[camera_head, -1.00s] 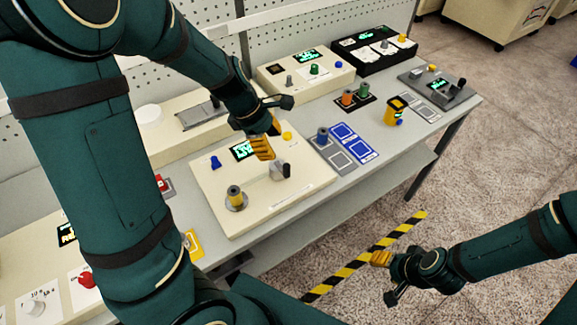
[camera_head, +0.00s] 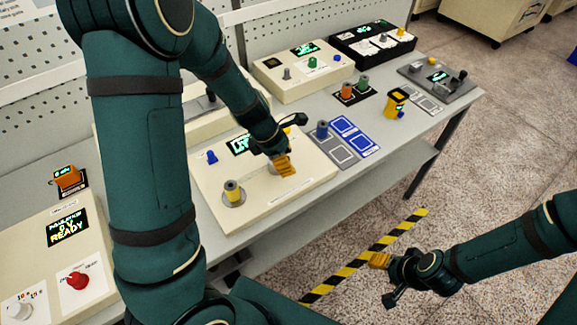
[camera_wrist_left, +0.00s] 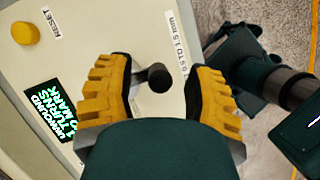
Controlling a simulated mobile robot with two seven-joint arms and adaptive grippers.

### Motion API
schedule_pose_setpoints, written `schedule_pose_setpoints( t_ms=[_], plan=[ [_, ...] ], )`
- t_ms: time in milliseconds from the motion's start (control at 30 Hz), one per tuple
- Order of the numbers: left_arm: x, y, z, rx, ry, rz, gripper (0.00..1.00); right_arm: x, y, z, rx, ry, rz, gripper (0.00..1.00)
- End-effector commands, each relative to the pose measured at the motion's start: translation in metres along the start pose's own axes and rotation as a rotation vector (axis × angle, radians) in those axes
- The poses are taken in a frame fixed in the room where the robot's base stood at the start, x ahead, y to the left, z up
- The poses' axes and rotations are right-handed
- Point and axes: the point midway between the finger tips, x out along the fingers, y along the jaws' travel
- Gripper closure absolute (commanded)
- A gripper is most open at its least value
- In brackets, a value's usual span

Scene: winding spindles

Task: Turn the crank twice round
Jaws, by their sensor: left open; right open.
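The winding machine (camera_head: 290,205) is a cream panel with a small green-lettered display, which also shows in the left wrist view (camera_wrist_left: 52,115). A spindle with a yellow spool (camera_head: 232,192) stands near its front left corner. My left gripper (camera_head: 284,165) is over the crank and hides it in the head view. In the left wrist view the crank's dark round knob (camera_wrist_left: 159,78) lies between the open yellow fingers, with gaps visible on both sides. My right gripper (camera_head: 379,260) is open and empty, away from the bench above the floor.
A blue knob (camera_head: 211,157) sits on the panel's left, and a yellow reset button (camera_wrist_left: 25,33) beside the display. Blue-framed mats with a blue spool (camera_head: 322,130) lie to the right. A yellow device (camera_head: 396,103) stands beyond. The floor around my right arm is clear.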

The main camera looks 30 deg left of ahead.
Motion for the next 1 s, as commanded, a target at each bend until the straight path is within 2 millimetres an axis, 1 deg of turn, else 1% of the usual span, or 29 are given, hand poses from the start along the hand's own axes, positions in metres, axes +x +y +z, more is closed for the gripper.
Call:
schedule_pose_setpoints(
  t_ms=[33, 200, 533, 567, 600, 667, 700, 1000],
  plan=[
    [0.008, 0.000, -0.001, 0.001, 0.001, 0.000, 0.48, 0.004, 0.001, 0.001, 0.000, 0.000, 0.001, 0.48],
    [0.018, 0.000, 0.000, -0.001, 0.000, -0.001, 0.48, 0.007, 0.002, 0.001, 0.000, 0.000, 0.002, 0.48],
    [0.018, 0.000, 0.000, 0.001, 0.000, 0.000, 0.49, 0.007, 0.002, 0.001, 0.000, 0.000, 0.002, 0.48],
    [0.018, 0.000, 0.000, 0.001, 0.000, 0.000, 0.59, 0.007, 0.002, 0.001, 0.000, 0.000, 0.002, 0.48],
    [0.018, 0.000, 0.000, 0.001, 0.000, 0.000, 0.73, 0.007, 0.002, 0.001, -0.001, 0.000, 0.002, 0.48],
    [0.018, 0.000, 0.000, 0.001, 0.000, 0.000, 0.94, 0.007, 0.002, 0.001, -0.001, 0.000, 0.002, 0.48],
    [0.018, 0.000, 0.000, 0.001, 0.000, 0.000, 1.00, 0.007, 0.002, 0.001, -0.001, 0.000, 0.001, 0.48],
    [0.019, 0.000, 0.000, 0.003, 0.000, -0.002, 1.00, 0.007, 0.002, 0.001, -0.001, 0.000, 0.001, 0.48]
  ],
)
